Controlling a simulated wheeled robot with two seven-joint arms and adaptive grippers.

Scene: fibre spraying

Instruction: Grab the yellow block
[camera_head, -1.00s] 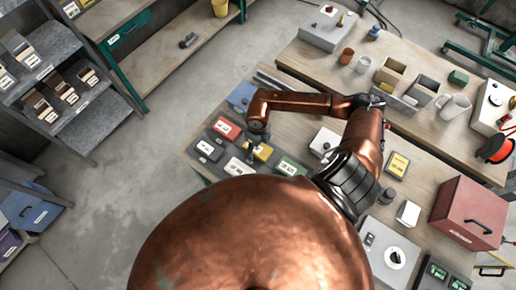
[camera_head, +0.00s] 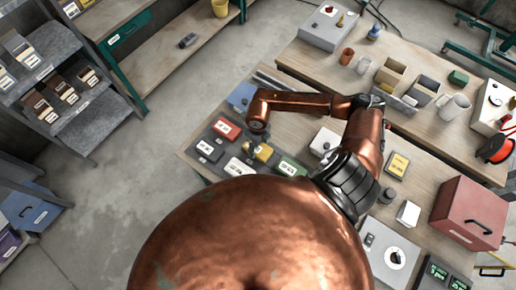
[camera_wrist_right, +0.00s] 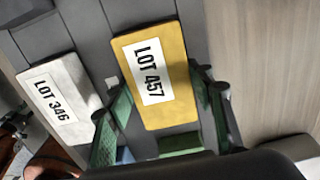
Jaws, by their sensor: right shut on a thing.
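The yellow block (camera_head: 263,152) lies among other labelled blocks on the near table; in the right wrist view it (camera_wrist_right: 150,50) has a white label reading LOT 457. My right gripper (camera_head: 255,140) is down at the block. In the right wrist view the green-padded fingers of this gripper (camera_wrist_right: 165,108) stand on either side of the block and are shut on it. The block still appears to be in its dark rack. My left gripper is not in view.
A white LOT 346 block (camera_wrist_right: 60,100) sits close beside the gripper's left finger. Red (camera_head: 227,129), dark grey (camera_head: 209,150) and green (camera_head: 291,167) blocks surround the yellow one. A red box (camera_head: 468,213) stands farther right. Bare tabletop shows beside the rack.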

